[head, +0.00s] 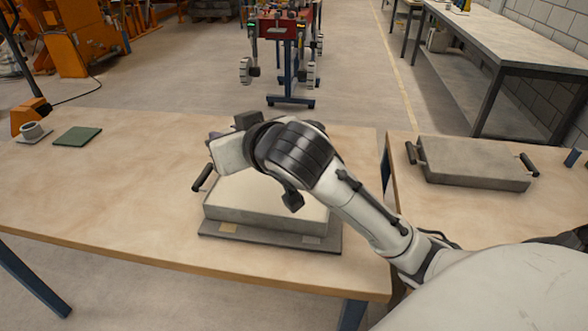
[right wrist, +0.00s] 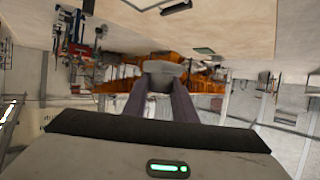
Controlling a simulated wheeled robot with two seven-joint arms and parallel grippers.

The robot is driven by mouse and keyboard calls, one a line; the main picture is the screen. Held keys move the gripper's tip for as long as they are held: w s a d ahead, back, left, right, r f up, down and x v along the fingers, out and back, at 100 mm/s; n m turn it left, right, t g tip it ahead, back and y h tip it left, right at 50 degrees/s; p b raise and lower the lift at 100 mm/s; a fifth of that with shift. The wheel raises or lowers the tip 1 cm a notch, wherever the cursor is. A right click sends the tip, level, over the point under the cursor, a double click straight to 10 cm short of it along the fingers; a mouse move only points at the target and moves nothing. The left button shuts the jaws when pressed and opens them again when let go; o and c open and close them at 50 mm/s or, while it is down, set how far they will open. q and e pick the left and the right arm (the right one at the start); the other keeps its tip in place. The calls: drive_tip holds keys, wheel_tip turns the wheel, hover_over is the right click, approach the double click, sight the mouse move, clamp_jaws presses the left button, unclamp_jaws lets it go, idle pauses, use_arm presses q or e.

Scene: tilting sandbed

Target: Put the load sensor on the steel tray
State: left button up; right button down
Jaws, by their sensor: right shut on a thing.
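My right gripper (head: 230,153) is above the back left of the sandbed box on the near table; its fingers are mostly hidden in the head view. In the right wrist view the gripper (right wrist: 161,84) is shut on a pale grey rounded piece (right wrist: 164,67), which may be the load sensor. The picture is too small to be sure. A grey tray with dark handles (head: 475,166), perhaps the steel tray, lies on the right table, apart from the gripper. My left gripper is not in view.
The sandbed box (head: 262,221) with pale sand stands on a dark plate. A grey ring (head: 31,130) on a small plate and a green square pad (head: 77,137) lie at the table's back left. A gap separates the tables. The wooden table's left front (head: 110,210) is clear.

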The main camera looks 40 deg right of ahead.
drive_tip(key=w+d+f+m+h+p, duration=0.1)
drive_tip(key=w+d+f+m+h, duration=0.2)
drive_tip(key=d+f, duration=0.6)
hover_over(272, 185)
drive_tip(key=shift+n+g, duration=0.3)
wheel_tip(272, 185, down, 4)
drive_tip(key=shift+s+f, duration=0.1)
drive_tip(key=shift+f, duration=0.05)
drive_tip(key=shift+a+f+b, duration=0.1)
drive_tip(key=shift+f+b, duration=0.25)
drive_tip(key=shift+f, duration=2)
drive_tip(key=c, duration=1.7)
unclamp_jaws()
drive_tip(key=shift+f, duration=0.15)
drive_tip(key=shift+c, duration=0.2)
